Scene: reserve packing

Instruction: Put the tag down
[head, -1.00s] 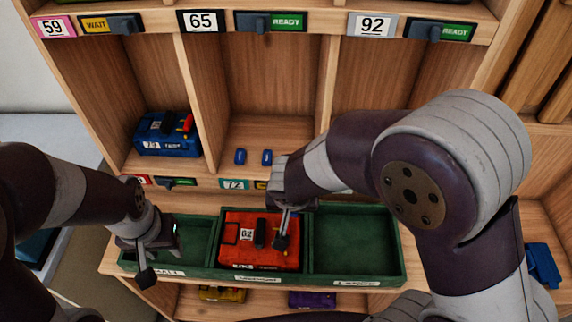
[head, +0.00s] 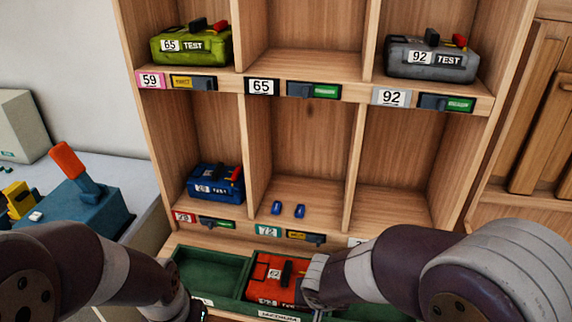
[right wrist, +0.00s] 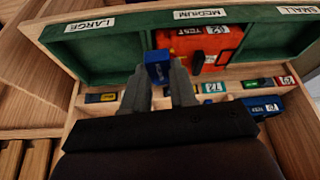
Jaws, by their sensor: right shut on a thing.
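My right gripper (right wrist: 157,84) is shut on a small blue tag (right wrist: 157,67), seen between its fingertips in the right wrist view. In the head view the right gripper (head: 315,287) is beside the red pouch (head: 272,277), and the tag is hidden there. The red pouch, also in the right wrist view (right wrist: 198,45), lies in the medium compartment of the green-lined tray (head: 212,270). I cannot tell whether the tag touches pouch or tray. My left gripper (head: 197,311) is at the bottom edge of the head view, mostly cut off; its jaws are not clear.
Wooden cubbies behind hold a green pouch (head: 190,45), a grey pouch (head: 430,58) and a blue pouch (head: 215,182). Two small blue pieces (head: 288,210) lie in the lower middle cubby. A lower right cubby (head: 395,205) is empty. Blue equipment (head: 85,208) stands at left.

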